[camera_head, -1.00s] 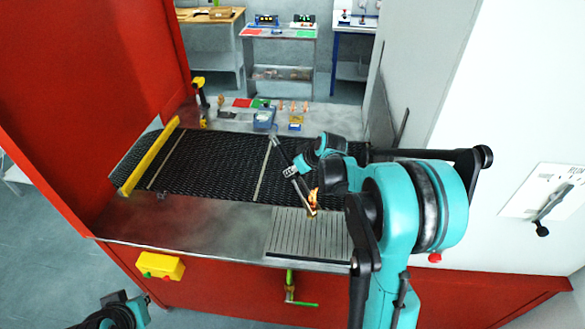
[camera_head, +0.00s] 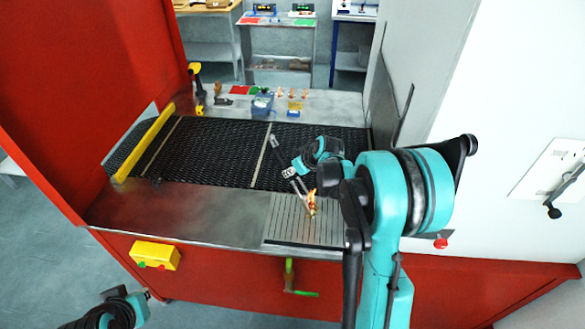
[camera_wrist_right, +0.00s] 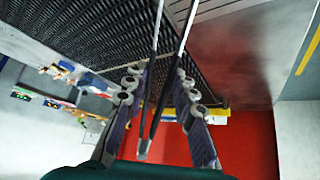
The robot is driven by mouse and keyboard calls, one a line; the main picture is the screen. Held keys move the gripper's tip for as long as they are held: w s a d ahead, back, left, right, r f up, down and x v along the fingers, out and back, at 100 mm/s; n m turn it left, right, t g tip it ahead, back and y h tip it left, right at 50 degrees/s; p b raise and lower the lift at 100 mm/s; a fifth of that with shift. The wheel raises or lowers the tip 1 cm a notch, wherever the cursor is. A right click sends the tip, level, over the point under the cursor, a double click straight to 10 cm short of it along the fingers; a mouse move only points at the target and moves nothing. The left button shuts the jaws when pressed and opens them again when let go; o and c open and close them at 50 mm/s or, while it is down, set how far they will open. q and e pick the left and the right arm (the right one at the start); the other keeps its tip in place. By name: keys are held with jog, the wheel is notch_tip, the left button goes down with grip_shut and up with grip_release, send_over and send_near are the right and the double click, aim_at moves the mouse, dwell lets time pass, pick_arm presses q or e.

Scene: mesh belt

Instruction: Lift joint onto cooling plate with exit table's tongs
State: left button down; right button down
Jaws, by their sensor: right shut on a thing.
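The joint (camera_head: 311,203), copper-orange with bright glints, shows in the head view at the tips of the metal tongs (camera_head: 298,186). It appears over the far part of the ribbed grey cooling plate (camera_head: 283,231); I cannot tell whether it touches the plate. My right gripper (camera_head: 291,172) is shut on the tongs. In the right wrist view the tongs (camera_wrist_right: 152,95) pass between the fingers of the right gripper (camera_wrist_right: 157,98); their tips and the joint are out of that frame. Part of my left arm shows at the bottom left of the head view, with no clear gripper.
The black mesh belt (camera_head: 215,150) runs behind the plate, with a yellow bar (camera_head: 144,152) across its left end. A yellow button box (camera_head: 155,256) and a green handle (camera_head: 290,278) are on the red front. Bare metal (camera_head: 170,208) lies left of the plate.

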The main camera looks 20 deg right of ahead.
jog(key=shift+f, duration=0.3)
jog(key=c, duration=1.6)
grip_release()
notch_tip(320, 180, up, 10)
jog(key=p, duration=0.6)
jog(key=shift+r, duration=0.1)
